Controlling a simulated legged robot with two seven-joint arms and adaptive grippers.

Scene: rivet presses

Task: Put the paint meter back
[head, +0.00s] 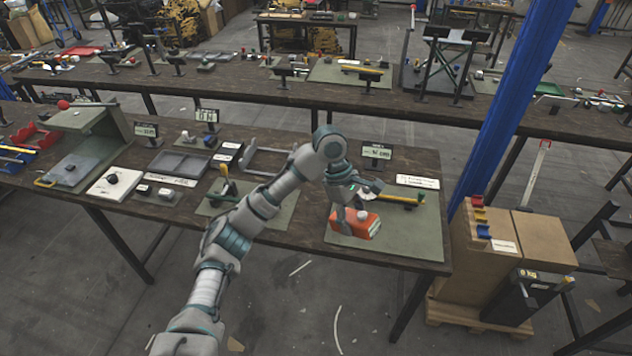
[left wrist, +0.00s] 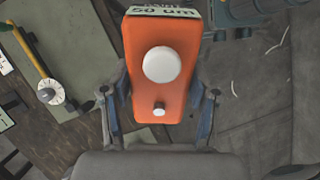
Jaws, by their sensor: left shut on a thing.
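The paint meter is an orange box with a white face at one end, seen in the head view (head: 352,226). My left gripper (head: 358,206) is shut on it, over the front part of the green mat (head: 418,244) at the table's right end. In the left wrist view the paint meter (left wrist: 160,105) sits between the two fingers of my left gripper (left wrist: 160,98). A big white disc, a small white knob and a label with partly readable text show on it. The gap below it cannot be judged. My right gripper is not in view.
A yellow-handled tool (head: 394,200) with a white dial lies on the mat behind the meter. A blue post (head: 510,100) and cardboard boxes (head: 505,250) are to the right. The mat's front right is bare.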

